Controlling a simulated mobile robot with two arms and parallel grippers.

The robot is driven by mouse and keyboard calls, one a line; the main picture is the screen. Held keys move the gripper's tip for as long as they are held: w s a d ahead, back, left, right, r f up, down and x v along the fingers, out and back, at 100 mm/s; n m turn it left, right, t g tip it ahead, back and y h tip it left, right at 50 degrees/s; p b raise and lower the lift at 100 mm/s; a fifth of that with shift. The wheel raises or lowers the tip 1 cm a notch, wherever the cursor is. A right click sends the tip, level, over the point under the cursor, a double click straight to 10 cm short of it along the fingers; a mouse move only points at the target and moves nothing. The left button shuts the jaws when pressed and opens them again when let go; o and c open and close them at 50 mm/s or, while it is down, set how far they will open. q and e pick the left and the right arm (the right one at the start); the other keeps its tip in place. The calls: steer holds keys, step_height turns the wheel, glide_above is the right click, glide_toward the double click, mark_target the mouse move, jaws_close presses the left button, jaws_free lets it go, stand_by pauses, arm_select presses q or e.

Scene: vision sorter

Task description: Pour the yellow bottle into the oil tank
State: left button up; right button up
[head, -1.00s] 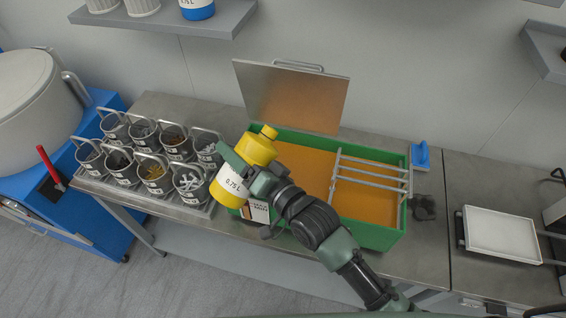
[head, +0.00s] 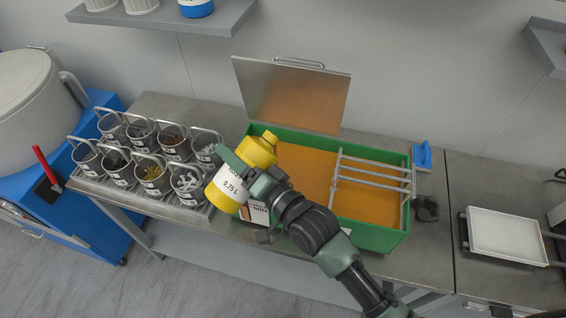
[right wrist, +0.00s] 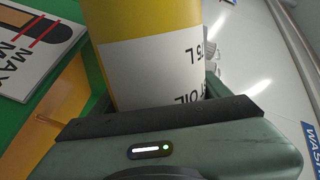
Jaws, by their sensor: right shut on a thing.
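The yellow bottle (head: 257,150) has a white label reading 0.75 L and is tilted, its capped-looking top toward the upper right. My right gripper (head: 246,173) is shut around its middle and holds it above the left front edge of the oil tank. In the right wrist view the bottle (right wrist: 150,25) fills the space between the fingers. The oil tank is a green box (head: 372,238) with orange-brown liquid inside. Its metal lid (head: 290,95) stands open at the back. My left gripper is not in view.
A rack of several metal cups (head: 152,178) with small parts stands left of the tank. A metal bar frame (head: 372,175) lies across the tank's right side. A blue-handled tool (head: 423,156) and a white tray (head: 507,237) are to the right.

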steer(key=shift+a+f+m+b, duration=0.1)
steer(key=shift+m+b, duration=0.2)
steer(key=shift+s+a+m+b, duration=0.15)
steer(key=shift+m+b, duration=0.3)
steer(key=shift+m, duration=0.35)
stand_by(0.9)
steer(key=shift+w+d+f+m+p, duration=0.15)
steer(key=shift+w+d+m+p, duration=0.25)
steer(key=shift+m, duration=0.4)
stand_by(2.0)
steer(key=shift+d+f+m+p, duration=0.1)
steer(key=shift+m+p, duration=0.4)
steer(key=shift+m, duration=0.3)
stand_by(2.4)
